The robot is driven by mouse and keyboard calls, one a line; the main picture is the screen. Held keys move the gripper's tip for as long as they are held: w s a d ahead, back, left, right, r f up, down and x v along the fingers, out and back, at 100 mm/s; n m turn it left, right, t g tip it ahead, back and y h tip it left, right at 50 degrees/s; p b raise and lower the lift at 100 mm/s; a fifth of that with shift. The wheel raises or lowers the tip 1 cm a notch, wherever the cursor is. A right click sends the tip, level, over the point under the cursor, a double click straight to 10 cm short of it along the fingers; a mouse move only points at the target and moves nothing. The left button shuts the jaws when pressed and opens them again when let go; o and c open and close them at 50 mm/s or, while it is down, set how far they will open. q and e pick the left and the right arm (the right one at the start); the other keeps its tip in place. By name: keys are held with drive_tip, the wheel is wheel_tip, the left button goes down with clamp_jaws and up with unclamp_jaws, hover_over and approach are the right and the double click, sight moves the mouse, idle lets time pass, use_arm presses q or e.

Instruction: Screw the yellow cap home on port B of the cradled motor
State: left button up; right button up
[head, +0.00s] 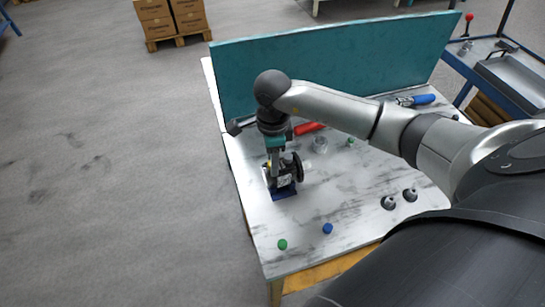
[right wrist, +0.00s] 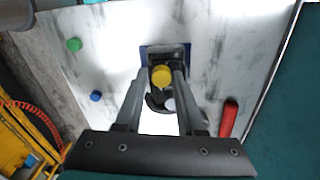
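The motor (head: 284,177), dark with a pale label, sits in its blue cradle (head: 284,195) at the left of the white table. My right gripper (head: 272,182) comes straight down over it. In the right wrist view the yellow cap (right wrist: 161,75) lies between the right fingertips (right wrist: 162,72), which appear closed on its sides above the motor. The port under the cap is hidden, so I cannot tell how the cap sits on it. A pale round fitting (right wrist: 170,104) shows beside the cap. My left gripper is in neither view.
A green cap (head: 282,244) and a blue cap (head: 327,228) lie at the front. Two grey fittings (head: 399,198) stand at the right. A red tool (head: 309,128) lies behind the motor, before the teal back panel (head: 330,60).

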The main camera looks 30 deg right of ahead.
drive_tip(key=shift+w+r, duration=0.1)
drive_tip(key=shift+r, duration=0.2)
drive_tip(key=shift+r, duration=0.35)
drive_tip(key=n+b, duration=0.2)
drive_tip(key=n, duration=0.2)
drive_tip(key=shift+w+f+n, duration=0.1)
drive_tip(key=shift+f+n, duration=0.05)
drive_tip(key=shift+n, duration=0.15)
drive_tip(key=n+b, duration=0.3)
drive_tip(key=n, duration=0.1)
drive_tip(key=shift+n, duration=0.9)
drive_tip(key=shift+b, duration=0.45)
clamp_jaws()
